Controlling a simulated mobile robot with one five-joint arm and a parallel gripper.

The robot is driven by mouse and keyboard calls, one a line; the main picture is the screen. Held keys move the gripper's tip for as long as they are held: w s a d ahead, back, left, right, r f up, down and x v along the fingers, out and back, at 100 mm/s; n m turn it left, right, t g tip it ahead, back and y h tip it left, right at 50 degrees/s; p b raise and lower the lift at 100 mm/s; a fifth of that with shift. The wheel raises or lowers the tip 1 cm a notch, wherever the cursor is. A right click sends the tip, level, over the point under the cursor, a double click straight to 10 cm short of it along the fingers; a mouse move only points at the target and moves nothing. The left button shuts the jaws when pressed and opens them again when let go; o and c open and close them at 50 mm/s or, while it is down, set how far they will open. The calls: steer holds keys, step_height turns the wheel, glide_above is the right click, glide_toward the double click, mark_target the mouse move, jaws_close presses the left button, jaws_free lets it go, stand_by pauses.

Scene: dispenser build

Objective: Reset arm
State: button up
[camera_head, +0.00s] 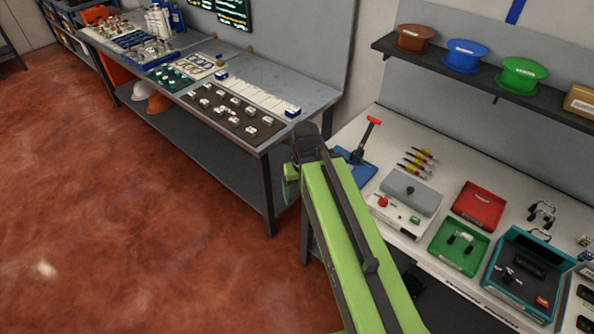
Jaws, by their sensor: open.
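My green arm (345,230) reaches from the bottom edge up to the middle of the view. Its far end is a dark joint (307,143), with a small green link part (290,172) beside it. In the picture this end overlaps the near right corner of the grey workbench (290,72). My gripper's fingers do not show; they are hidden behind the arm or out of view. I see nothing held at the visible arm end.
A white bench (450,165) on the right holds a blue press (357,165), a red tray (480,205), a green tray (446,262) and a teal bin (493,285). A shelf (460,75) with spools hangs above. The reddish floor (120,230) is clear on the left.

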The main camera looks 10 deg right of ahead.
step_height(320, 180, down, 9)
steer(key=b, duration=0.8)
steer(key=shift+b, duration=0.3)
steer(key=shift+f, duration=0.1)
